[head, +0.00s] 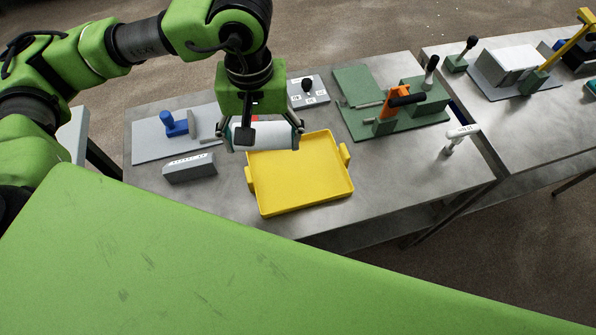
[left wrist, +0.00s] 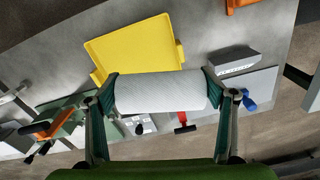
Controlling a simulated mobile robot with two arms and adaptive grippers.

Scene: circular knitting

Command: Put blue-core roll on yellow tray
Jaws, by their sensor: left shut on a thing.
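My left gripper (head: 264,136) is shut on a white roll (head: 262,135), with one finger at each end. The roll lies level across the fingers; its ends and core are hidden by the finger pads. In the left wrist view the roll (left wrist: 160,92) spans between the fingers and has a fine textured surface. The yellow tray (head: 300,183) lies on the metal table, empty, with a handle on each side. In the head view the roll overlaps the tray's back left edge and appears above the table. The tray also shows in the left wrist view (left wrist: 135,48).
A grey block (head: 190,168) and a blue-handled fixture on a pale plate (head: 150,140) stand left of the tray. A green fixture with an orange clamp (head: 387,112) is behind right. A white-handled tool (head: 459,138) stands near the right edge. Bare table lies right of the tray.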

